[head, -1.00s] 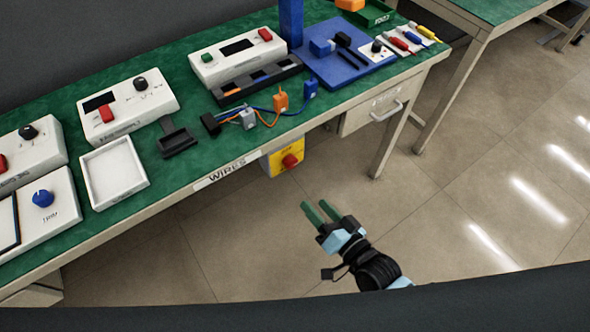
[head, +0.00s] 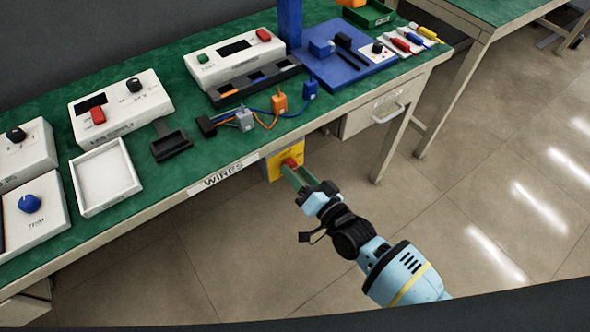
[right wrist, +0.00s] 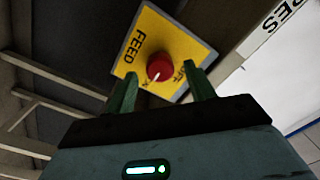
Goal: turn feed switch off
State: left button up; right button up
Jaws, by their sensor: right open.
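The feed switch is a red knob (head: 290,163) on a yellow plate (head: 271,172) on a box under the front edge of the bench. In the right wrist view the red knob (right wrist: 160,68) has a white pointer mark, and the yellow plate (right wrist: 150,42) reads FEED, with small lettering partly hidden by a finger. My right gripper (head: 298,178) has green fingers and is open. In the right wrist view its fingers (right wrist: 162,90) stand either side of the knob's lower part; I cannot tell whether they touch it. My left gripper is not in view.
The green bench (head: 225,150) with a WIRES label (head: 224,174) overhangs the switch. White control boxes, a white tray (head: 104,178) and connectors sit on top. A drawer (head: 380,112) and bench leg are to the right. The floor (head: 250,260) is clear.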

jog(key=shift+x, duration=0.85)
jog(key=shift+c, duration=0.4)
jog(key=c, duration=0.9)
